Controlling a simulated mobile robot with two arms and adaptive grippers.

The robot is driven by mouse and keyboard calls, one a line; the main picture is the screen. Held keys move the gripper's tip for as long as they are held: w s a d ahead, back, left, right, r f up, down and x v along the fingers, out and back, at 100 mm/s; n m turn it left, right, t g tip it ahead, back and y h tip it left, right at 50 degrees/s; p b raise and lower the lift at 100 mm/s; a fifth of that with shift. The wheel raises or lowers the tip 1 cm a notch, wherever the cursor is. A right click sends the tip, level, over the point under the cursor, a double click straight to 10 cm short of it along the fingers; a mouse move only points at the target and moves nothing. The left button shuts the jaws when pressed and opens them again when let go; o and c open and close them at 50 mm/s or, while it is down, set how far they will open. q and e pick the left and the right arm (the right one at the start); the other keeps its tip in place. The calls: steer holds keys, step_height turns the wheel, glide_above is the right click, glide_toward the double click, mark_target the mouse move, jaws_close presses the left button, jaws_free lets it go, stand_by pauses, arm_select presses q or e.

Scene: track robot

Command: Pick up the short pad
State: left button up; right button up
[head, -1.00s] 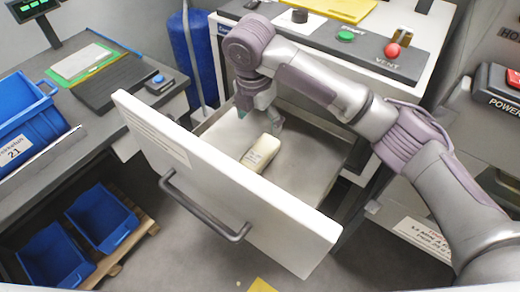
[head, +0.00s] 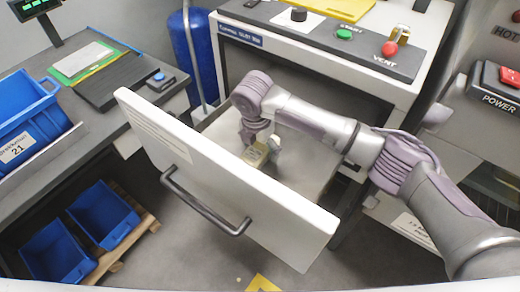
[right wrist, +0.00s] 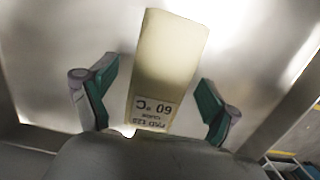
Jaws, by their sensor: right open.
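A short cream pad (head: 256,154) lies in the open drawer (head: 306,176), partly hidden by my right gripper in the head view. In the right wrist view the pad (right wrist: 166,62) is a pale block with a label reading 60 °C, upside down. My right gripper (head: 262,148) is low inside the drawer at the pad. In the right wrist view its green-tipped fingers (right wrist: 158,103) stand apart on either side of the pad, with a gap on both sides. My left gripper is not in view.
The drawer's tall white front (head: 225,180) with its dark handle (head: 205,202) stands close to the gripper. A machine with a control panel (head: 320,38) is behind. Blue bins (head: 103,213) sit at lower left. A red POWER switch (head: 508,77) is at right.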

steer(key=shift+c, duration=0.2)
steer(key=c, duration=1.1)
steer(key=shift+c, duration=0.5)
steer(key=shift+r, duration=0.15)
